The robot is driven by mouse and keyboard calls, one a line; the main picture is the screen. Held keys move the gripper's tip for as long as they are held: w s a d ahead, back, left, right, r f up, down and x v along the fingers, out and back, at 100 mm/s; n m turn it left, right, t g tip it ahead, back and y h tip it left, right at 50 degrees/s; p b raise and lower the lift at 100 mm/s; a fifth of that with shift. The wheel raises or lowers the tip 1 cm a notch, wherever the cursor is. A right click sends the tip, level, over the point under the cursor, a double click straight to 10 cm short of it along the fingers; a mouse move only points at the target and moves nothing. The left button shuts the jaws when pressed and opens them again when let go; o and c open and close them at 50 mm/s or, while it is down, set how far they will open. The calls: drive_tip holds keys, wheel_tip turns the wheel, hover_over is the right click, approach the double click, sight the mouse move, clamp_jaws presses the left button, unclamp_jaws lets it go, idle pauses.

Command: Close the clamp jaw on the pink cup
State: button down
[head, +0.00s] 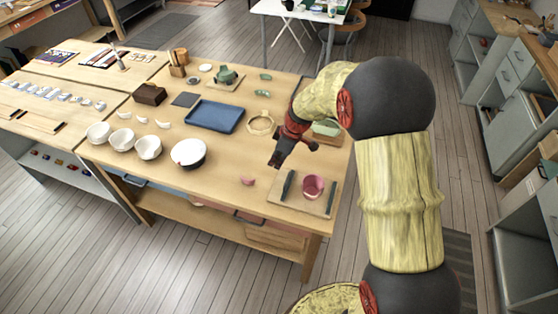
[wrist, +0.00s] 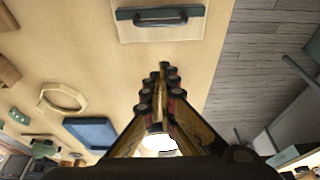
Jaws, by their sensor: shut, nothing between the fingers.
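The pink cup (head: 313,186) stands upright on a pale wooden clamp board (head: 305,206) at the table's front right corner. A dark green jaw bar (head: 288,184) stands on its left and another dark green bar (head: 331,197) on its right. There seems to be a gap on the left side; contact on the right cannot be told. My gripper (head: 275,163) is shut and empty, above the table behind and left of the board. In the wrist view its fingertips (wrist: 165,72) meet, and a dark green bar (wrist: 160,14) lies on the board ahead. The cup does not show there.
A pink shard (head: 247,181) lies left of the board. A gold ring-shaped piece (head: 261,124), a blue tray (head: 215,116) and a white bowl (head: 188,152) lie farther left. A green piece on a block (head: 326,128) stands behind my gripper.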

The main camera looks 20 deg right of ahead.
drive_tip(key=b+x, duration=0.1)
drive_tip(key=x, duration=0.5)
drive_tip(key=shift+d+f, duration=0.1)
drive_tip(key=shift+f, duration=0.2)
drive_tip(key=shift+s+d+r, duration=0.2)
drive_tip(key=shift+s+d, duration=0.2)
drive_tip(key=shift+d, duration=0.15)
drive_tip(key=shift+s+d+r, duration=0.25)
drive_tip(key=shift+s+d, duration=0.1)
drive_tip(key=shift+d, duration=0.2)
drive_tip(key=shift+s+d+b, duration=0.3)
drive_tip(key=shift+s+d, duration=0.05)
drive_tip(key=shift+d, duration=0.05)
drive_tip(key=shift+r, duration=0.1)
drive_tip(key=s+d+b, duration=0.2)
drive_tip(key=d, duration=0.1)
drive_tip(key=shift+s, duration=0.15)
